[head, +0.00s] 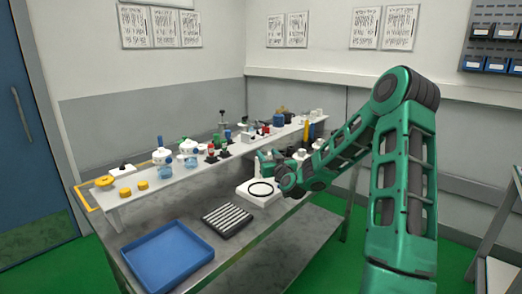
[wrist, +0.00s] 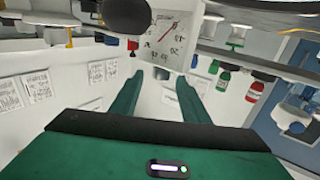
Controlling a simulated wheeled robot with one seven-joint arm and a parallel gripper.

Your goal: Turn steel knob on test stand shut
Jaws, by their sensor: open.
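The test stand shows in the head view as a white block with a black ring (head: 261,190) on the bench, partly hidden by my arm. In the wrist view a white panel with a dial and a red needle (wrist: 166,40) lies just beyond my fingertips. A dark rounded part (wrist: 128,14), possibly a knob, is at the top edge, left of the dial. I cannot tell whether it is the steel knob. My gripper (wrist: 160,76) is open, with nothing between its two green fingers. In the head view my gripper (head: 264,160) is beside the stand, partly hidden by its own wrist.
A raised white shelf (head: 135,199) carries bottles, valves and yellow caps along the bench. A blue tray (head: 166,257) and a dark rack with pale rods (head: 228,219) lie in front. Bare steel bench (head: 270,238) is free at the front right.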

